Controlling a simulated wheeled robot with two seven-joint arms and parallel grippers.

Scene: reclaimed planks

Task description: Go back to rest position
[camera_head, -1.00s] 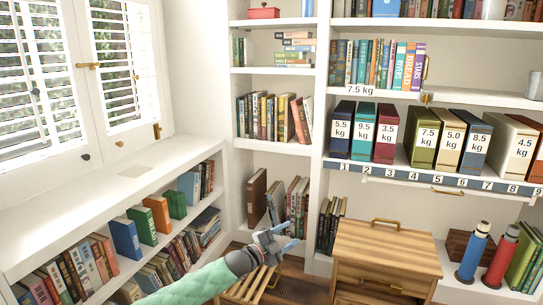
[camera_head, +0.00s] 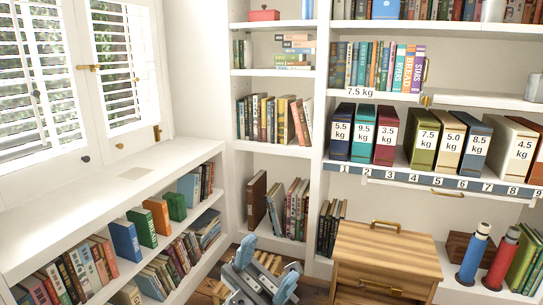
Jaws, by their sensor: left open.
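My left gripper (camera_head: 268,266) is at the bottom centre of the head view. Its two blue-grey fingers are spread apart with nothing between them. The rest of my left arm is below the picture. My right gripper is not in view.
A row of weight-labelled binders (camera_head: 421,137) stands on the right shelf above a numbered strip (camera_head: 440,181). A blue bottle (camera_head: 474,254) and a red bottle (camera_head: 501,259) stand at the lower right. A low bookshelf (camera_head: 150,160) runs under the window at left.

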